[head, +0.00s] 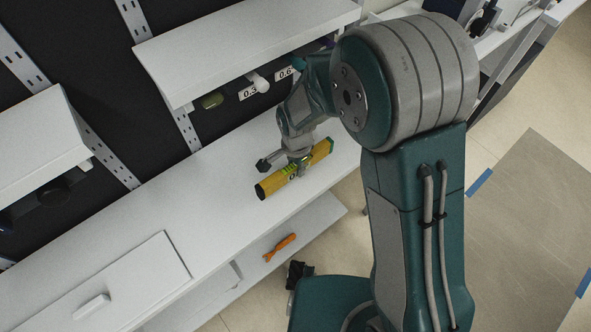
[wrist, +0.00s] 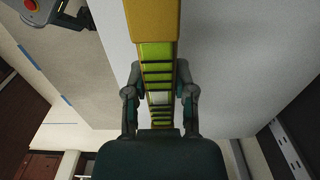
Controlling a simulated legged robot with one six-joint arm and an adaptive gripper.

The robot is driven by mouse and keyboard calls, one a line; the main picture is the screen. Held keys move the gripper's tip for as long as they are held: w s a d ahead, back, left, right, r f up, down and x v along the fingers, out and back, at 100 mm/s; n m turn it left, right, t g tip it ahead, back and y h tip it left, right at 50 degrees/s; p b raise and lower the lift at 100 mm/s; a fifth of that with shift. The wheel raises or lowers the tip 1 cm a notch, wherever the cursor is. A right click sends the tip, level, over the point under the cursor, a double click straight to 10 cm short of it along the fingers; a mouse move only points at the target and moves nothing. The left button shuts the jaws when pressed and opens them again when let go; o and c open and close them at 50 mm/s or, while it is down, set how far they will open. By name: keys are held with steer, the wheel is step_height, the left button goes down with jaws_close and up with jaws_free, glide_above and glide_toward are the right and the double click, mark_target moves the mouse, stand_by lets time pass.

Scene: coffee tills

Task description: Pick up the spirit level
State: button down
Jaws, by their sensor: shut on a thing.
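The spirit level is a yellow bar with dark ends and a green middle. In the head view the spirit level (head: 273,185) lies diagonally at the white counter, below my wrist. In the wrist view the spirit level (wrist: 154,20) runs up the middle of the picture, its green banded part between the fingers. My gripper (head: 292,172) is shut on the level near its middle. In the wrist view my gripper (wrist: 160,95) has one finger on each side of it. I cannot tell whether the level touches the counter or is just above it.
The white counter (head: 215,175) is mostly clear around the level. White shelves (head: 240,45) hang above it on a dark back wall. An orange object (head: 280,247) lies on a lower shelf (head: 312,222). A white panel with a handle (head: 90,305) is at the lower left.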

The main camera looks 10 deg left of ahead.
steer(key=s+d+r, duration=0.6)
steer(key=s+r, duration=0.3)
steer(key=s, duration=0.3)
steer(key=shift+s+r, duration=0.25)
